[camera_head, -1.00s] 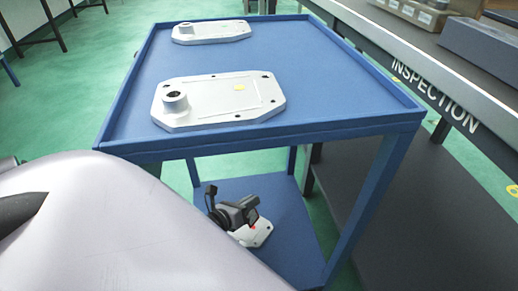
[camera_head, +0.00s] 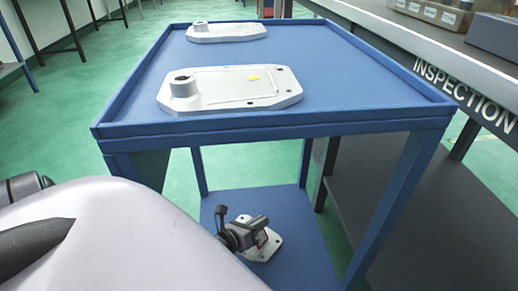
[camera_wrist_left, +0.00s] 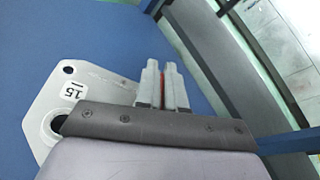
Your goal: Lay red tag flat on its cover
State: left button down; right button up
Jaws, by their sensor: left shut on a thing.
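My left gripper (camera_head: 262,232) is over the lower shelf of the blue trolley. In the left wrist view its two fingers (camera_wrist_left: 162,68) are shut on the red tag (camera_wrist_left: 162,88), which shows as a thin red strip between them. A pale metal cover (camera_head: 264,248) lies on the lower shelf, partly hidden behind and below the gripper. In the left wrist view this cover (camera_wrist_left: 95,82) has a label reading 15, and the wrist hides its near part. I cannot tell whether the tag touches the cover. My right gripper is not in view.
The trolley's upper shelf (camera_head: 330,85) holds a near cover (camera_head: 215,95) with a yellow tag (camera_head: 252,78) and a farther cover (camera_head: 228,33). Trolley legs (camera_head: 385,205) frame the lower shelf (camera_head: 300,215). A bench marked INSPECTION (camera_head: 465,95) stands at right.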

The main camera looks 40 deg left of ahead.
pick_arm(q)
jog(key=c, duration=1.2)
grip_release()
jog(key=shift+o, duration=0.2)
jog(key=shift+s+r, duration=0.1)
jog(key=shift+s, duration=0.15)
jog(key=p+v, duration=0.3)
jog(key=v, duration=0.2)
jog(key=shift+s+r+p, duration=0.2)
jog(key=shift+s+p, duration=0.1)
jog(key=shift+s, duration=0.55)
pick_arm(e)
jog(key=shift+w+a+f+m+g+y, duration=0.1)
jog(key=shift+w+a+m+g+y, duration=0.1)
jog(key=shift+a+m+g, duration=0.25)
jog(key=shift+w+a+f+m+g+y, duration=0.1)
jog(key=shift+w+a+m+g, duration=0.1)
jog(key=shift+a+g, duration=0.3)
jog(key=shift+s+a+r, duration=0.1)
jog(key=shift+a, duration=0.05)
